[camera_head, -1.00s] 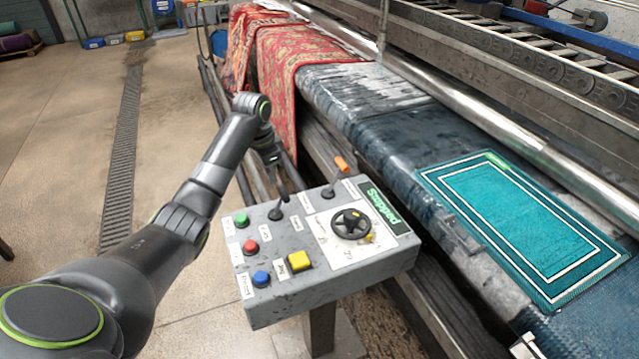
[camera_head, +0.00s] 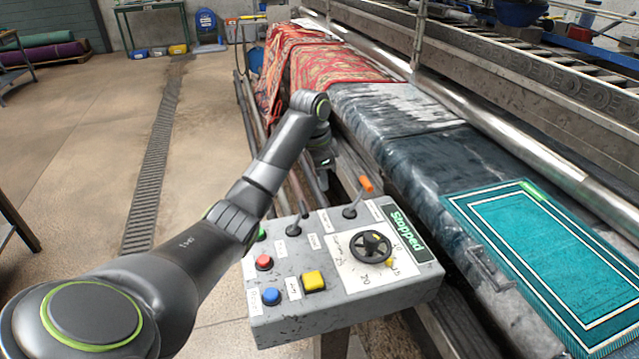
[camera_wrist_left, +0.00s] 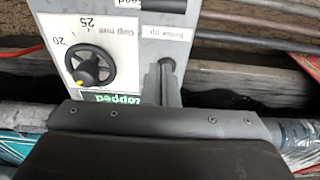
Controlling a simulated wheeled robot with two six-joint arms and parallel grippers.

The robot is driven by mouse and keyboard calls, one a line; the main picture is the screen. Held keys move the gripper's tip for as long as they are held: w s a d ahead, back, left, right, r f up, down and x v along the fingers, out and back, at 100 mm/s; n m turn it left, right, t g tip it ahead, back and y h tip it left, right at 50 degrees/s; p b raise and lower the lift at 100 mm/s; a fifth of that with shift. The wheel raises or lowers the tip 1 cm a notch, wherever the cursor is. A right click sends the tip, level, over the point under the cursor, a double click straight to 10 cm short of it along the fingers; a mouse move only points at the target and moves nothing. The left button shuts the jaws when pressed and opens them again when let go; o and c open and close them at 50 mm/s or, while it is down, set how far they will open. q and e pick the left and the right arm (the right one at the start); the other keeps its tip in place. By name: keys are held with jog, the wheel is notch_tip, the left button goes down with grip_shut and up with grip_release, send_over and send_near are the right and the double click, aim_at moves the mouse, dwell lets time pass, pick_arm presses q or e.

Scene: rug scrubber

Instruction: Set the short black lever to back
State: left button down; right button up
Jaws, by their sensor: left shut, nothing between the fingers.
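The short black lever (camera_head: 303,212) stands on the far left part of the grey control box (camera_head: 340,302), its tip leaning towards the far side. My left gripper (camera_head: 323,182) is shut and empty. It is beyond the box's far edge, right of the black lever and apart from it in the head view. In the left wrist view the shut fingers (camera_wrist_left: 168,90) point at the box beside the dial (camera_wrist_left: 90,66). A black piece at that view's top edge is cut off, and I cannot tell if it is the lever. My right gripper is out of view.
An orange-tipped lever (camera_head: 361,192) stands right of the black one, close to my gripper. Red (camera_head: 264,262), blue (camera_head: 271,296) and yellow (camera_head: 313,281) buttons sit nearer. A teal rug (camera_head: 545,255) lies on the machine at right. Open floor is at left.

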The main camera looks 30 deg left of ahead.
aim_at(299, 219)
pick_arm(q)
jog(key=f, duration=0.7)
jog(key=shift+w+d+f+p, duration=0.3)
jog(key=shift+w+d+p, duration=0.05)
jog(key=shift+s+a+r+p, duration=0.3)
jog(key=shift+s+a+p, duration=0.05)
jog(key=shift+s+a, duration=0.3)
jog(key=shift+s+a+r+p, duration=0.25)
jog(key=shift+s+a+p, duration=0.05)
jog(key=shift+s+a, duration=0.4)
jog(key=shift+s, duration=0.2)
jog(key=shift+w, duration=0.1)
jog(key=shift+r, duration=0.1)
jog(key=shift+s+a+r+t+h+p, duration=0.15)
jog(key=shift+s+t+h+p, duration=0.1)
jog(key=shift+t+h+p, duration=0.2)
jog(key=shift+s+a+t+h+p, duration=0.15)
jog(key=shift+t+h+p, duration=0.2)
jog(key=shift+t, duration=0.1)
